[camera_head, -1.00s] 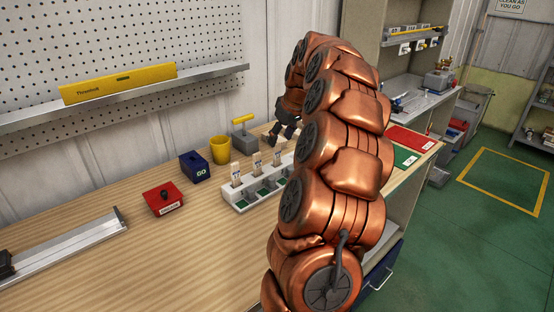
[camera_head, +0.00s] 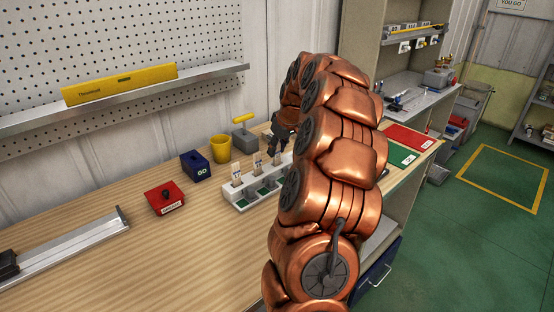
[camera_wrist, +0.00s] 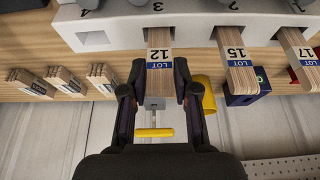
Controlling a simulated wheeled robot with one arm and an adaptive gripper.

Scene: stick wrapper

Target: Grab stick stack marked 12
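The stick stack marked LOT 12 (camera_wrist: 159,51) stands in a slot of the white rack (camera_wrist: 93,38) in the wrist view. The stacks marked LOT 15 (camera_wrist: 236,62) and LOT 17 (camera_wrist: 299,47) stand beside it to the right. My gripper (camera_wrist: 160,74) is open, with one finger on each side of the LOT 12 stack's end. I see a gap between the fingers and the stack. In the head view my gripper (camera_head: 278,141) is down at the rack's far end, by the rightmost visible stack.
A yellow cup (camera_head: 221,149), a blue GO box (camera_head: 195,166), a red box (camera_head: 164,199) and a grey block with a yellow handle (camera_head: 244,138) stand near the rack. The left bench is mostly clear.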

